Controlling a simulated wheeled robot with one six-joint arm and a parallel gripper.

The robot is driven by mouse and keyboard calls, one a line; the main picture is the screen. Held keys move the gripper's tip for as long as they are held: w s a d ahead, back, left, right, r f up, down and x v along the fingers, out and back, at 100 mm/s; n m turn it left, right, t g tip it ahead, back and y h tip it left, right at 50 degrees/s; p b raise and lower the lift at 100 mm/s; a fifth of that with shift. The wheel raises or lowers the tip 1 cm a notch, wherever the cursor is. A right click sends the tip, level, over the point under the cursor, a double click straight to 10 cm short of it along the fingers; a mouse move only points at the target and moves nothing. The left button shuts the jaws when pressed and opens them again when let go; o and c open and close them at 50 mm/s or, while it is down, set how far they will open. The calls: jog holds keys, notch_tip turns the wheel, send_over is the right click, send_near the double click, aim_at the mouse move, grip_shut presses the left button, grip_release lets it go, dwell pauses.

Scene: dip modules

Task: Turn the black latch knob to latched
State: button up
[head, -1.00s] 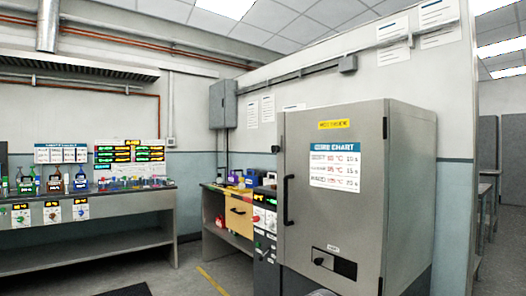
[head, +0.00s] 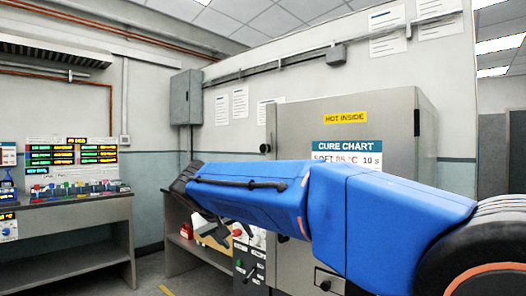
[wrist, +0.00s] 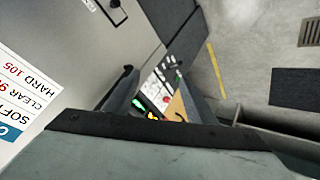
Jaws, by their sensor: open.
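The black latch knob (head: 325,285) sits low on the front of the grey oven door (head: 300,255), on a dark plate just under my blue arm. In the wrist view the knob (wrist: 115,4) is at the top edge, partly cut off, so its setting is hard to read. My gripper (wrist: 158,88) is open and empty in the wrist view. Its fingers point toward the control panel beside the door, apart from the knob. In the head view my gripper (head: 212,234) hangs beyond the arm's far end, partly hidden.
A black door handle (wrist: 126,72) stands out near the left finger. The control panel (head: 250,262) with buttons is left of the door. A cure chart (head: 348,150) is on the door, partly covered by my arm. A bench (head: 75,205) with bottles and bins stands far left.

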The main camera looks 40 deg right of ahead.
jog(key=w+d+r+m+g+h, duration=0.1)
jog(key=w+d+r+m+h, duration=0.2)
jog(key=w+r, duration=0.35)
jog(key=w+d+r+m+h, duration=0.1)
jog(key=w+d+r+h, duration=0.1)
jog(key=w+d+r, duration=0.4)
jog(key=m+g+h, duration=0.2)
jog(key=m+h, duration=0.3)
send_near(263, 149)
jog(key=shift+t, duration=0.3)
jog(key=d, duration=1)
jog(key=shift+w+d+r, duration=0.15)
jog(key=shift+w+d, duration=0.05)
jog(key=shift+w, duration=0.1)
grip_shut()
